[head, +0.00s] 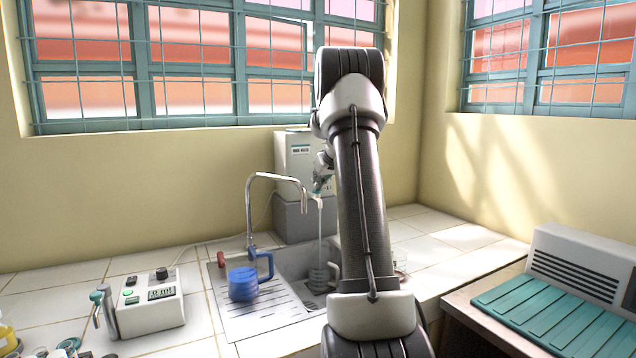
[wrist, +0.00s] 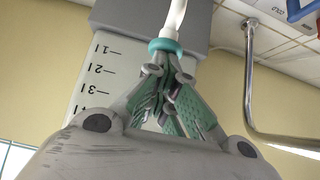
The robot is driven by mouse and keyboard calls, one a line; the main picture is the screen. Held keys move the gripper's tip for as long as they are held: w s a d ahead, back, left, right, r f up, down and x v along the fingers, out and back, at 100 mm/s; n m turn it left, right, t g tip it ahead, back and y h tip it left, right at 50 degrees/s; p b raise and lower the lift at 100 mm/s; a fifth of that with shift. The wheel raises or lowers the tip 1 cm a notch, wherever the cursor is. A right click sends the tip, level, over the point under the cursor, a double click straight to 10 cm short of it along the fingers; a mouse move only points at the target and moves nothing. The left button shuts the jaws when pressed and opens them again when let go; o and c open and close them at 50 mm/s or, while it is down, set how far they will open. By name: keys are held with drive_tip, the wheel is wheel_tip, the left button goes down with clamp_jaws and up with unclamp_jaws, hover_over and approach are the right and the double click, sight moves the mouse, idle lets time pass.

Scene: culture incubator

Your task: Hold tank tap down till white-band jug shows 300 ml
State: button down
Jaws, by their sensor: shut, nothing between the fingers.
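The white tank (head: 297,160) stands on a grey block behind the sink. Its scale panel (wrist: 88,75) with marks 1 to 4 shows in the wrist view. The tap, a white spout with a teal ring (wrist: 165,46), is at my fingertips. My gripper (wrist: 168,68) is shut and empty, its tips against or very close to the ring. In the head view my arm partly hides the gripper. A thin pale stream (head: 320,228) drops from the tap to a clear jug (head: 318,278) in the sink. The jug's band and water level are too small to read.
A blue jug (head: 243,284) stands on the drainboard left of the basin. A curved metal faucet (head: 250,205) rises beside it. A vented unit with a teal ribbed top (head: 550,305) is at right.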

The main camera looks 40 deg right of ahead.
drive_tip(key=shift+s+a+f, duration=0.15)
drive_tip(key=shift+f, duration=0.4)
wheel_tip(320, 180, up, 6)
drive_tip(key=shift+s+f, duration=0.15)
drive_tip(key=shift+f, duration=0.1)
drive_tip(key=v, duration=0.9)
drive_tip(key=shift+r, duration=0.2)
drive_tip(key=s+a+f+m+g+y, duration=0.1)
drive_tip(key=s+a+f+m+g, duration=0.25)
drive_tip(key=s+f, duration=0.3)
drive_tip(key=s+a+f+n, duration=0.2)
drive_tip(key=s+a+n, duration=0.1)
drive_tip(key=s+a, duration=1)
drive_tip(key=s+a+f+n+g+y, duration=0.1)
drive_tip(key=s+a+f+n, duration=0.1)
drive_tip(key=s+a, duration=1.1)
drive_tip(key=shift+s+a+f+n, duration=0.2)
drive_tip(key=shift+a+n, duration=0.35)
drive_tip(key=shift+a, duration=0.85)
